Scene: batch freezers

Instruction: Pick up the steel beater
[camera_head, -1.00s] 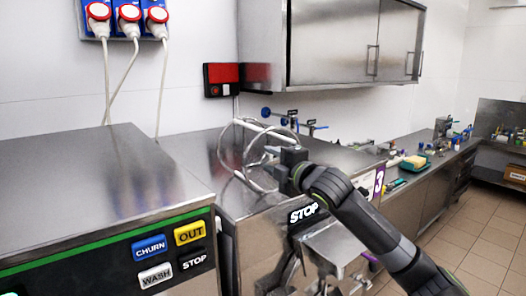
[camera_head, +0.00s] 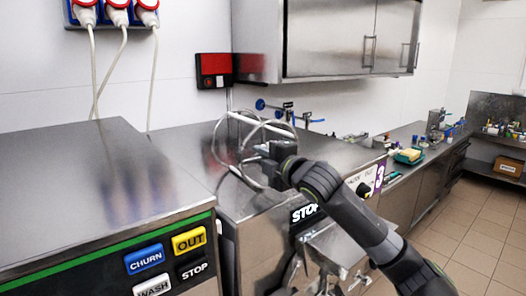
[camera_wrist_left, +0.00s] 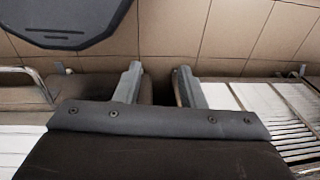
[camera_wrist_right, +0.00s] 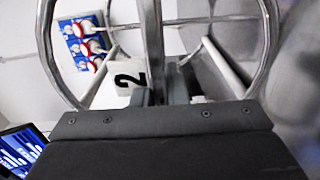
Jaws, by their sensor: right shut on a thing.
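The steel beater (camera_head: 262,125), a frame of curved steel loops with pale straight bars, is above the top of the steel machine in the middle of the head view. My right gripper (camera_head: 262,153) is shut on it at its near end. In the right wrist view the beater's rods (camera_wrist_right: 152,40) rise from between the fingertips (camera_wrist_right: 168,97), which are partly hidden behind the gripper body. My left gripper (camera_wrist_left: 160,88) shows only in its wrist view, with its two fingers apart and nothing between them, above the floor.
A machine with CHURN, OUT, WASH and STOP buttons (camera_head: 188,241) stands at the left. A steel wall cabinet (camera_head: 330,40) hangs above the back. A counter (camera_head: 420,165) with small items runs to the right. Blue sockets with red-rimmed plugs (camera_head: 118,12) are on the wall.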

